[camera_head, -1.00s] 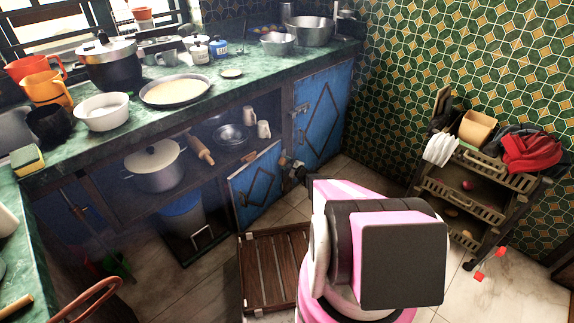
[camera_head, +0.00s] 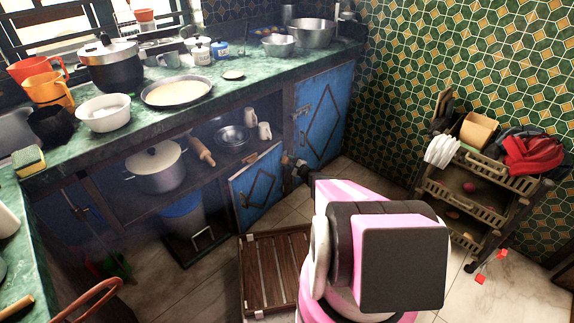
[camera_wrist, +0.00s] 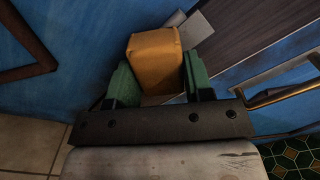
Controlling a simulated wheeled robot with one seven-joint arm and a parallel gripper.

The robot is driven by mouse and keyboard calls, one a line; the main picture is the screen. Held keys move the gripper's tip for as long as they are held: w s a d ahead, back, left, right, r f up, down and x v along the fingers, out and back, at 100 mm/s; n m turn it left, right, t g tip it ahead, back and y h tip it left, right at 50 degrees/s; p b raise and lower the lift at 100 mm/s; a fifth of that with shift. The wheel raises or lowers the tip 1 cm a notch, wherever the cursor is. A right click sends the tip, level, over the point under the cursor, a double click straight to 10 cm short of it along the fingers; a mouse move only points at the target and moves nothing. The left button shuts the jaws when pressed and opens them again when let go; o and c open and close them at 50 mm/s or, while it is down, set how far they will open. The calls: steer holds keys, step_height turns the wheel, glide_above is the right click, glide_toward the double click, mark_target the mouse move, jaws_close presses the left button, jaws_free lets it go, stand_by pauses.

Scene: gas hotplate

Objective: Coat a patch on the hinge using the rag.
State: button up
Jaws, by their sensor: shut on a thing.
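An orange-yellow rag (camera_wrist: 154,60), block-like in shape, sits between the green fingers of my gripper (camera_wrist: 152,84) in the wrist view. The gripper is shut on it. A pale grey metal plate (camera_wrist: 196,32), which looks like part of the hinge, lies just behind and to the right of the rag, between the blue panel and a dark panel. I cannot tell whether the rag touches it. In the head view my gripper (camera_head: 290,163) is small and partly hidden by my arm, close to the blue cabinet doors.
One blue door (camera_head: 257,187) stands beside the open shelf, and another blue door (camera_head: 322,115) is to its right. A metal bar (camera_wrist: 285,85) lies right of the gripper. A wooden slatted rack (camera_head: 270,268) is on the floor. A shelf cart (camera_head: 478,190) stands at the right.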

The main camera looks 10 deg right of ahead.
mark_target(289, 152)
steer(key=shift+w+d+r, duration=0.3)
steer(key=shift+w+d, duration=0.3)
steer(key=shift+d, duration=0.1)
steer(key=shift+w+d+r, duration=0.3)
steer(key=shift+w+d, duration=0.3)
steer(key=shift+d, duration=0.05)
steer(key=shift+s+a, duration=0.4)
steer(key=shift+a, duration=0.3)
steer(key=shift+s+a, duration=0.35)
steer(key=shift+a, duration=0.3)
steer(key=shift+s+a, duration=0.8)
steer(key=shift+a, duration=0.35)
steer(key=shift+c, duration=0.2)
steer(key=shift+s+r, duration=0.1)
steer(key=shift+r, duration=0.6)
steer(key=shift+w+d, duration=0.4)
steer(key=shift+d, duration=0.35)
steer(key=shift+w+d, duration=0.35)
steer(key=shift+d, duration=0.35)
steer(key=shift+w+d+f, duration=0.1)
steer(key=shift+w+d, duration=0.75)
steer(key=shift+d, duration=0.3)
steer(key=shift+s, duration=0.1)
